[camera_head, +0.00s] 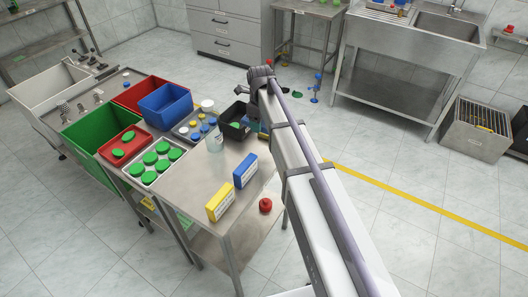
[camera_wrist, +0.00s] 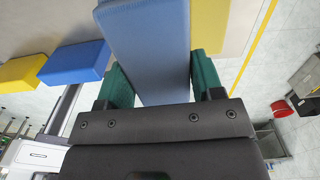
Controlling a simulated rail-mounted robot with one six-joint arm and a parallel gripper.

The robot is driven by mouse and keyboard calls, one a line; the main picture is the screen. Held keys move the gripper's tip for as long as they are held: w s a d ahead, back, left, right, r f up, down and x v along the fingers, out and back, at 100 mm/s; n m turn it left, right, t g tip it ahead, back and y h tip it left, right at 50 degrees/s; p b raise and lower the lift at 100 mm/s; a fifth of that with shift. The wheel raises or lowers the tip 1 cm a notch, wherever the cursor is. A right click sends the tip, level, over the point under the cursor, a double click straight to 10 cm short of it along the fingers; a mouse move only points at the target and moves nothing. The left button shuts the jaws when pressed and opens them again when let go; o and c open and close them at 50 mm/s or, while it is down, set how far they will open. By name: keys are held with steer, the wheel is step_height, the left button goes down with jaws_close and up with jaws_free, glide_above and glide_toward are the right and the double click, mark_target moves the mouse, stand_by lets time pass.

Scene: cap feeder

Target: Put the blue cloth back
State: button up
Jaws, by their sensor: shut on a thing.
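The blue cloth (camera_wrist: 150,40) shows large in the wrist view as a flat-faced blue piece running from between my fingers to the top edge. My gripper (camera_wrist: 162,75) is shut on it, with a green finger on each side. The cloth's far end is cut off by the frame.
A blue box (camera_head: 245,171) and a yellow box (camera_head: 220,202) stand on the table. Green caps sit on a tray (camera_head: 154,184); red, green and blue bins are beyond. A red item (camera_head: 265,205) is low beside the table.

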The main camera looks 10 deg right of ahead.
mark_target(264, 127)
steer(key=s, duration=0.3)
steer(key=shift+s+d+m, duration=0.1)
steer(key=shift+s+m, duration=0.15)
steer(key=shift+m, duration=0.05)
step_height(264, 127, down, 10)
steer(key=b, duration=1)
steer(key=shift+w+f, duration=0.15)
steer(key=shift+f, duration=0.05)
steer(key=shift+r, duration=0.2)
steer(key=shift+f, duration=0.2)
steer(key=o, duration=1)
steer(key=shift+c, duration=0.2)
steer(key=shift+r, duration=0.1)
